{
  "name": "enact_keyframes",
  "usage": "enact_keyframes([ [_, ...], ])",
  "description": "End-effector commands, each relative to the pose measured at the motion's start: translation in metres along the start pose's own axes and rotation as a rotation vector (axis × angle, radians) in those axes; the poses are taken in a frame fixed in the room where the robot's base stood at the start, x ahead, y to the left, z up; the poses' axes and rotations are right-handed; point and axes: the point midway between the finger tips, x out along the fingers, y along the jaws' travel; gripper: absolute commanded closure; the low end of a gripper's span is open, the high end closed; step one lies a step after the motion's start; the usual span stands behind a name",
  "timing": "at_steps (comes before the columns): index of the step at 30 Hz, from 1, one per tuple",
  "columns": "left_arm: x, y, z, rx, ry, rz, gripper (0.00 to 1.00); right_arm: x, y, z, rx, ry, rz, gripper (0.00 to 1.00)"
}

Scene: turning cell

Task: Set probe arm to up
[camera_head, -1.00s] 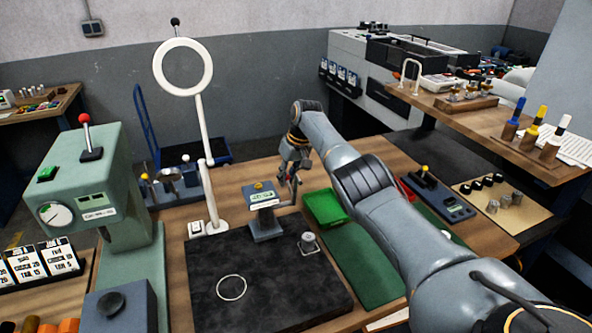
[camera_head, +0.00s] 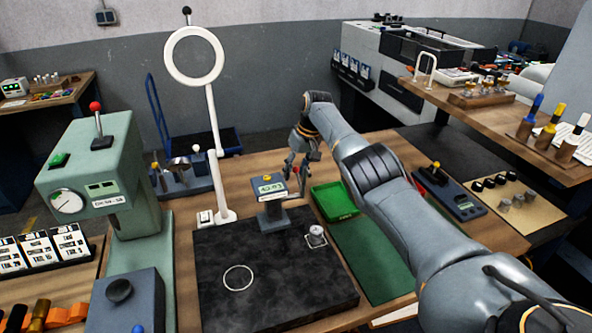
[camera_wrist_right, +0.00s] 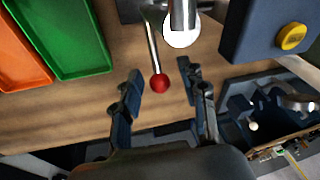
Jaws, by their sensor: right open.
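A grey gauge stand (camera_head: 271,215) with a green digital display and a yellow button stands behind the dark plate. In the right wrist view its dark body (camera_wrist_right: 262,35) is at upper right. A thin metal rod with a red ball end, which looks like the probe arm (camera_wrist_right: 159,84), points towards my right gripper (camera_wrist_right: 160,84). The ball lies between the two spread fingertips, with gaps on both sides. In the head view my right gripper (camera_head: 299,172) hangs just behind and right of the gauge, fingers down. It is open. I cannot tell the rod's setting. My left gripper is out of view.
A ring lamp (camera_head: 216,150) on a white post stands left of the gauge. A green tray (camera_head: 334,203) is close on the right. A small metal part (camera_head: 316,236) sits on the dark plate (camera_head: 275,285). A green press (camera_head: 100,160) stands at left.

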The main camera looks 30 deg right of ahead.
Motion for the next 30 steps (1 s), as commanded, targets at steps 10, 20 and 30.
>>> enact_keyframes([
  [10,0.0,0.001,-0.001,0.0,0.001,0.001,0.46,-0.041,0.001,-0.001,0.0,0.005,0.001,0.57],
  [20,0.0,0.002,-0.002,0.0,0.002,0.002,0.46,-0.105,0.0,-0.001,0.001,0.002,0.001,0.57],
  [30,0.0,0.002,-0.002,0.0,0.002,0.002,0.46,-0.12,0.001,0.0,0.001,-0.001,0.0,0.57],
])
